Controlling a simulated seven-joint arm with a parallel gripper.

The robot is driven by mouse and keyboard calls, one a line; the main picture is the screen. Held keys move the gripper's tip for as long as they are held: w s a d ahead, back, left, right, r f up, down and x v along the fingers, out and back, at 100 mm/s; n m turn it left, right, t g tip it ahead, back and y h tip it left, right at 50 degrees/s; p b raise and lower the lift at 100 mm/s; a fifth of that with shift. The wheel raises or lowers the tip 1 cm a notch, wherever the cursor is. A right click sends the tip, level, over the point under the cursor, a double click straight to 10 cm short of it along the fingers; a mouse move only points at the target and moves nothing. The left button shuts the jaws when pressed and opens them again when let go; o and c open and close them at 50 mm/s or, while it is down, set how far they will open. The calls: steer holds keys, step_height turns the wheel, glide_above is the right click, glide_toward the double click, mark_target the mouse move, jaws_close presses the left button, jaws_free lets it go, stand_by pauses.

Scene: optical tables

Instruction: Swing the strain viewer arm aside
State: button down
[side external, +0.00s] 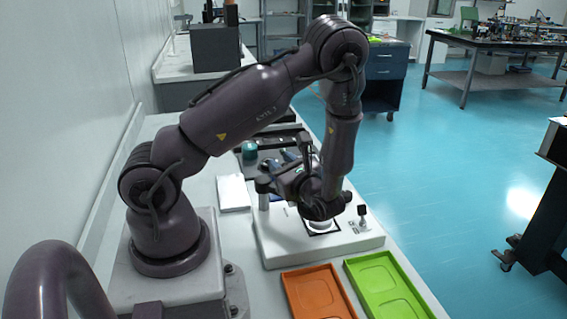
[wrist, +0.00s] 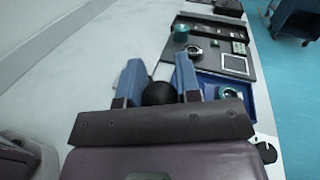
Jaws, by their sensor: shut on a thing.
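The strain viewer has a white base (side external: 285,243) on the bench, with a round light stage (side external: 320,226) in a dark square frame. An upright post (side external: 263,199) with a dark top stands at the base's left end. In the wrist view, the two blue fingers of my gripper (wrist: 158,76) stand either side of a black ball knob (wrist: 158,94) and are shut on it. The rest of the arm under the knob is hidden by my gripper body. In the side view my wrist hangs low over the base and hides the fingers' contact.
An orange tray (side external: 318,292) and a green tray (side external: 388,289) lie in front of the base. A dark tray (wrist: 218,57) with a teal-topped piece and a blue tray (wrist: 237,85) lie beyond my fingers. A white pad (side external: 233,193) lies left of the post.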

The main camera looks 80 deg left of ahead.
steer(key=m+t, duration=0.1)
steer(key=t, duration=0.1)
steer(key=s+d+m+t, duration=0.1)
steer(key=m+t, duration=0.1)
steer(key=t, duration=0.1)
steer(key=s+m+t, duration=0.1)
steer(key=m+t, duration=0.1)
steer(key=t, duration=0.1)
steer(key=shift+d+y, duration=0.25)
steer(key=shift+y, duration=0.05)
steer(key=shift+m+t, duration=0.3)
steer(key=shift+t, duration=0.2)
steer(key=c, duration=0.8)
jaws_free()
steer(key=shift+g, duration=0.3)
